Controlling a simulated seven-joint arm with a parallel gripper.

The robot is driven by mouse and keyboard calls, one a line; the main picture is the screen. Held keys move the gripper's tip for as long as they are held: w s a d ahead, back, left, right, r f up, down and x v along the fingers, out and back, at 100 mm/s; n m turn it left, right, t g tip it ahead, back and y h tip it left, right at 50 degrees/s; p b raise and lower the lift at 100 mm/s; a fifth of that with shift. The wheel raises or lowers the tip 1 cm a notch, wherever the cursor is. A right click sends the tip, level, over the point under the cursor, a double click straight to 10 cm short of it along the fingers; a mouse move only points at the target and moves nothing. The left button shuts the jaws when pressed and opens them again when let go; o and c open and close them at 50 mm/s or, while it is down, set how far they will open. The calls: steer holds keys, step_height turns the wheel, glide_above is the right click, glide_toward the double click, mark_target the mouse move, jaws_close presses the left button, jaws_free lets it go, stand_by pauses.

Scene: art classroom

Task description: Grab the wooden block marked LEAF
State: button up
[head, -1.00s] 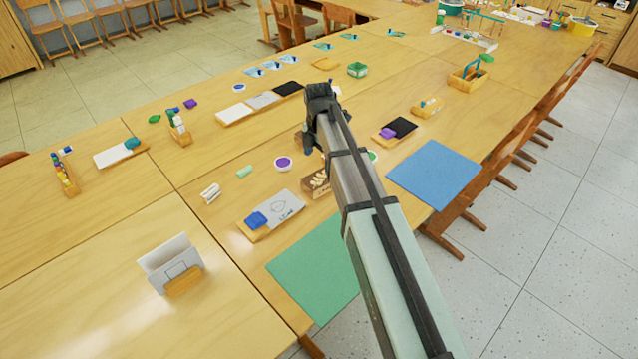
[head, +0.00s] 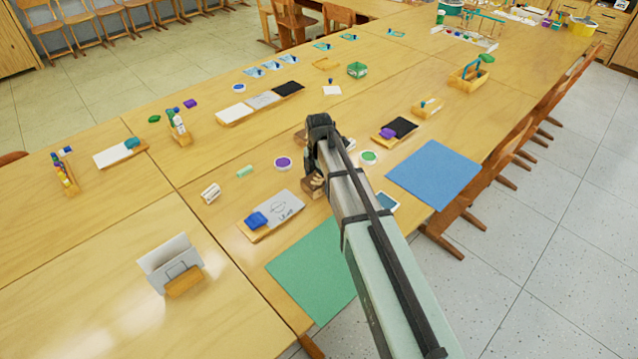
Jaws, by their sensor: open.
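I cannot make out a wooden block marked LEAF for certain. A small wooden box (head: 312,189) with light pieces in it stands near the table's middle, partly hidden by my arm. Beside it, a wooden holder with a grey card (head: 283,207) carries a drawn outline and some lettering too small to read surely, and a blue piece (head: 257,220) sits at its left end. My gripper (head: 311,160) is over the table just above the box. It is open, with its fingertips mostly hidden by my arm.
A green mat (head: 310,270) and a blue mat (head: 433,174) lie along the near edge. A purple-topped round pot (head: 283,163) and a green-topped one (head: 369,157) stand either side of my arm. A card holder (head: 172,265) stands at the left front, with clear wood around it.

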steer(key=shift+f, duration=0.15)
steer(key=c, duration=1.1)
